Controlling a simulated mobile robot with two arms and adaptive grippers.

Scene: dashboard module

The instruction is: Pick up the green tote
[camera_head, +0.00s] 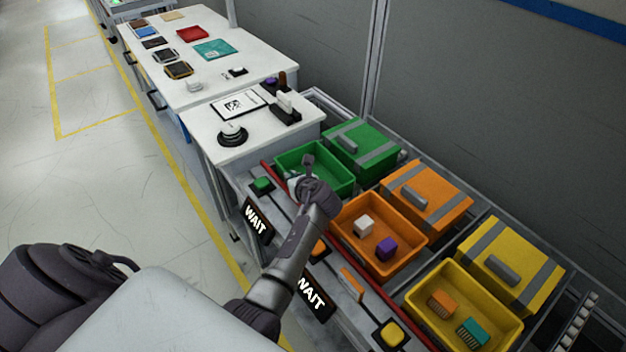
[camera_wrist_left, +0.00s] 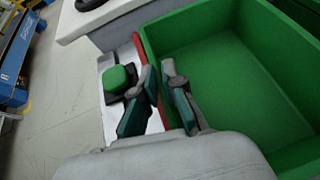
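The green tote (camera_head: 330,176) is an open bin on the rack, in front of a green box with a grey strip. In the left wrist view the tote (camera_wrist_left: 235,75) fills the right side, and the part of its inside that shows is empty. My left gripper (camera_head: 301,171) is at the tote's near side. In the left wrist view its two fingers (camera_wrist_left: 160,75) stand apart at the tote's near rim, one on the tote side and one on the green button side. Contact with the rim cannot be told. My right gripper is not in view.
An orange tote (camera_head: 346,240) and a yellow tote (camera_head: 425,328) with blocks stand to the right. Lidded boxes in green (camera_head: 345,133), orange (camera_head: 436,178) and yellow (camera_head: 533,252) stand behind. A red rail (camera_head: 275,178) and a green button (camera_head: 262,185) lie in front. White tables are at upper left.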

